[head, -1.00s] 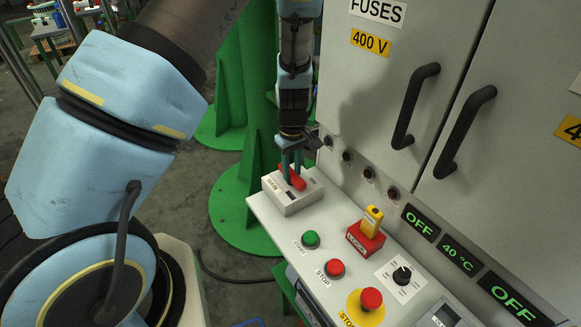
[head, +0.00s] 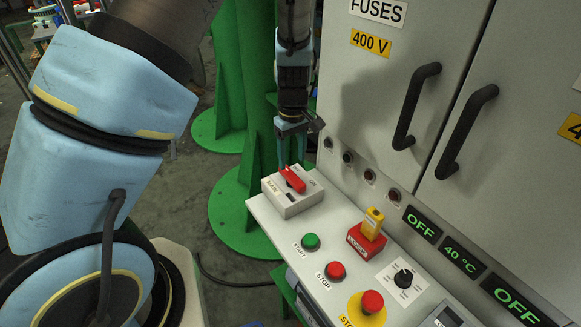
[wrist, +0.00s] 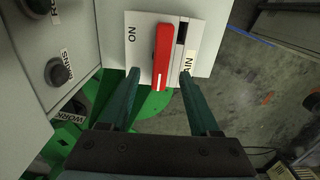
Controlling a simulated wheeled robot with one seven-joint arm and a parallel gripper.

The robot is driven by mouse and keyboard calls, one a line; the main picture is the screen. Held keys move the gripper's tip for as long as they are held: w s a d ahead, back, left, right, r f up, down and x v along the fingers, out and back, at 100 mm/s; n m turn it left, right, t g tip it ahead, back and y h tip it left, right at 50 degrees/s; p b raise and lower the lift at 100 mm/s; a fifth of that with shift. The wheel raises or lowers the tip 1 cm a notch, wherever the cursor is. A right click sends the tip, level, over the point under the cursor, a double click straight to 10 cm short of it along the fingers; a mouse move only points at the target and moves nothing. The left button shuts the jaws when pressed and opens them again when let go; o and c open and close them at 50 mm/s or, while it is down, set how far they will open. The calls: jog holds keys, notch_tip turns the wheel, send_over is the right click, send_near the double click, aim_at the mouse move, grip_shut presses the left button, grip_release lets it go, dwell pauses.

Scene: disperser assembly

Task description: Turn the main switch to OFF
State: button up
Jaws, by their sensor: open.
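The main switch is a white box (head: 292,203) with a red lever (head: 292,180) on top, at the back left end of the sloping panel. In the wrist view the red lever (wrist: 162,55) lies between an "ON" label (wrist: 131,34) and a dark window (wrist: 182,33). A "MAIN" label is partly hidden by a finger. My gripper (head: 292,160) is open and empty, just above and behind the lever. In the wrist view my gripper's fingertips (wrist: 160,77) show on either side of the lever's near end, with no visible contact.
The panel also carries a green start button (head: 310,241), a red stop button (head: 335,270), a yellow key on a red block (head: 370,232), a black knob (head: 403,278) and a red emergency stop (head: 372,302). A grey cabinet (head: 370,130) stands to the right. A green column (head: 255,130) stands behind.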

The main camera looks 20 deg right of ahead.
aim_at(291, 174)
notch_tip(291, 174, up, 6)
jog(key=shift+f, duration=0.15)
jog(key=shift+a, duration=0.1)
dwell(0.4)
jog(key=s+a+r+m, duration=0.1)
jog(key=a+r, duration=0.1)
jog(key=a, duration=0.8)
jog(key=s+a+r+m+t, duration=0.1)
jog(key=s+a+r, duration=0.1)
jog(key=a, duration=0.8)
jog(key=s+a+r+m, duration=0.1)
jog(key=a+r, duration=0.2)
jog(key=a, duration=0.7)
jog(key=shift+s+a+r+m+t, duration=0.15)
jog(key=shift+a+r+m+t, duration=0.15)
jog(key=shift+a+r, duration=0.1)
